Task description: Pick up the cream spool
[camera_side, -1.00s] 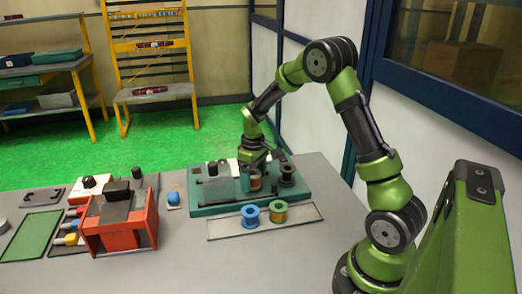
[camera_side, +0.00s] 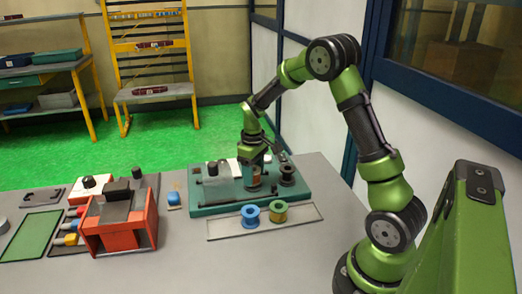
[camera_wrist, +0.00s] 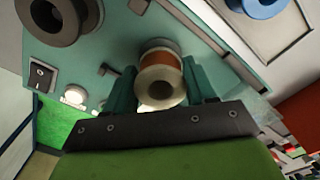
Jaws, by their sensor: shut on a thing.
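The cream spool (camera_wrist: 160,83), with cream flanges and a copper-coloured winding, is between the two dark green fingers of my gripper (camera_wrist: 163,98) in the wrist view. The fingers are shut on it, one on each side. In the side view, the spool (camera_side: 253,181) shows under my gripper (camera_side: 253,166), at the teal winding base (camera_side: 223,208). I cannot tell whether it is clear of the base. Part of the spool is hidden by the gripper.
A dark spool (camera_side: 287,175) stands on the base just right of my gripper. A blue spool (camera_side: 250,216) and a green-and-yellow spool (camera_side: 278,211) stand on a pale strip in front. An orange-red fixture (camera_side: 128,225) stands to the left. The table's front middle is clear.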

